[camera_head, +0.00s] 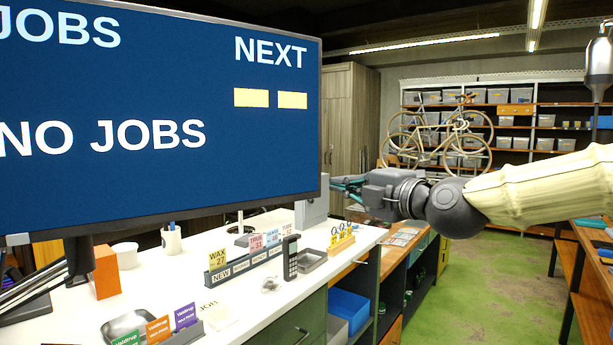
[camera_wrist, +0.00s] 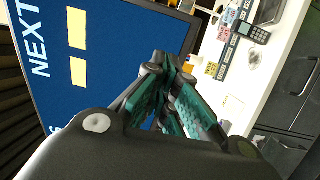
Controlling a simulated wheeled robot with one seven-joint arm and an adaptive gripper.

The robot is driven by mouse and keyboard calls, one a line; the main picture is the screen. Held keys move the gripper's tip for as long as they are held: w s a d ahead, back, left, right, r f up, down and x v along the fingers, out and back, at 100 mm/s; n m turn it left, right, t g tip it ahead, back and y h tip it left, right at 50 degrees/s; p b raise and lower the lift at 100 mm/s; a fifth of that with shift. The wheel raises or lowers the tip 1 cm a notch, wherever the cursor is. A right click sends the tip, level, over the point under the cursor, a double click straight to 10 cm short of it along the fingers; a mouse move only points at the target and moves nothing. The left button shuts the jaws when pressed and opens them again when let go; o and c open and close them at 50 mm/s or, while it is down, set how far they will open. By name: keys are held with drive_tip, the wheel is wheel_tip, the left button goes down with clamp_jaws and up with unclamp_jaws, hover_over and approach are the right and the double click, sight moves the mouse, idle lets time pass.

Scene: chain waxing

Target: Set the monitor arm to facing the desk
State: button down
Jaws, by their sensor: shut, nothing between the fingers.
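The monitor (camera_head: 160,110) is a large blue screen at the left of the head view, showing "NO JOBS" and "NEXT". It stands above the white desk (camera_head: 240,315), its right edge near my gripper. The monitor arm is mostly hidden behind the screen; a dark post (camera_head: 80,258) shows below its lower edge. My gripper (camera_head: 336,185) is shut and empty, its fingertips at the screen's right edge. In the wrist view the closed teal fingers (camera_wrist: 172,62) overlap the screen's edge (camera_wrist: 190,40). I cannot tell whether they touch it.
On the desk stand a card rack (camera_head: 245,265), a dark handheld device (camera_head: 290,257), a grey tray (camera_head: 312,260) and an orange box (camera_head: 105,272). Shelves with bikes (camera_head: 440,135) are at the back. The green floor (camera_head: 480,270) is clear right of the desk.

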sight(300, 174)
drive_tip(key=shift+p+x, duration=2.8)
drive_tip(key=shift+x, duration=3.9)
drive_tip(key=shift+w+f, duration=0.1)
